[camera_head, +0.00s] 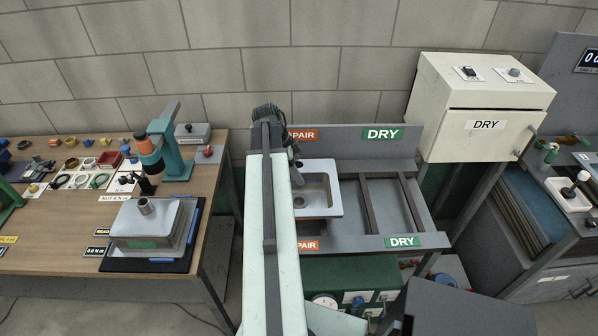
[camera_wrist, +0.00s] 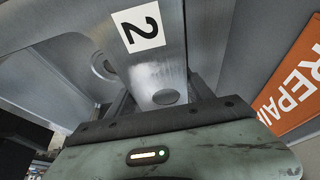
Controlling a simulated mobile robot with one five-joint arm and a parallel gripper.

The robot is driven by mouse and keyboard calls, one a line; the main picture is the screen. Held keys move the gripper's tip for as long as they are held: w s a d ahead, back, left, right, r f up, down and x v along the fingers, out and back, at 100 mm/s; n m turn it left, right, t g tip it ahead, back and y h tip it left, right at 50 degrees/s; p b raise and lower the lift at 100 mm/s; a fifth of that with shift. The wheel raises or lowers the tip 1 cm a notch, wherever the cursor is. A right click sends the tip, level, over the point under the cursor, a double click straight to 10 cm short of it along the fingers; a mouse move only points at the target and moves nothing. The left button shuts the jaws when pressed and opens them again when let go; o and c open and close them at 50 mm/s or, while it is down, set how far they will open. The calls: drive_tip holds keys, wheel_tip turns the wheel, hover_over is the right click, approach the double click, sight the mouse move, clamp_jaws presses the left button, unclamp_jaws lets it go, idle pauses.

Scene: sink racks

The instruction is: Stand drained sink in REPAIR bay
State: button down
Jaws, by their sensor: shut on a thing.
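A light grey sink (camera_head: 337,190) with a square basin and a drain hole is at the left, REPAIR side of the rack (camera_head: 372,240). My arm hides its left edge. I cannot tell whether it touches the rack floor. My gripper (camera_head: 296,165) is at the sink's upper left edge, partly hidden by the arm, and is shut on it. In the wrist view the sink (camera_wrist: 175,62) fills the middle, with a "2" label and a round drain. An orange REPAIR sign (camera_wrist: 292,88) is on the right there. Orange REPAIR signs (camera_head: 303,134) mark the rack's left side.
The DRY bay (camera_head: 388,205), with green DRY signs (camera_head: 395,133), looks empty. A cream DRY cabinet (camera_head: 480,105) stands at right. A wooden bench (camera_head: 60,255) at left holds another grey unit (camera_head: 150,225), a teal press (camera_head: 180,150) and small parts. Gauges and boxes sit beneath the rack.

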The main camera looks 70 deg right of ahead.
drive_tip(key=shift+c, duration=2)
unclamp_jaws()
drive_tip(key=shift+r, duration=0.1)
drive_tip(key=p+v, duration=1.1)
drive_tip(key=v, duration=0.1)
drive_tip(key=shift+r, duration=0.15)
